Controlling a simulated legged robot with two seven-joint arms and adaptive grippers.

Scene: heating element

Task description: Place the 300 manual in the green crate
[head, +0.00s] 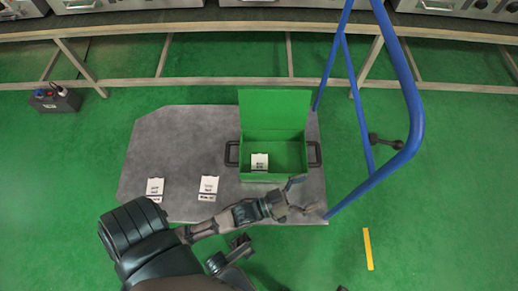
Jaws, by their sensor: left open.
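The green crate (289,177) stands on a grey platform, its lid raised at the back and dark handles on both sides. A white manual (259,161) is inside the crate, at its front left. Two more white manuals lie on the platform left of the crate: one at the far left (155,187) and one nearer the crate (208,185). Their print is too small to tell which is the 300 manual. My left gripper (301,209) is open and empty, just in front of the crate's front right corner. My right gripper is not in view.
The grey platform (175,135) has bare room at its back left. A blue tubular rail (411,90) rises along its right side. A dark dumbbell-shaped object (385,141) is on the green floor beyond the rail. A dark box (55,101) stands at the far left. A bench runs along the back.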

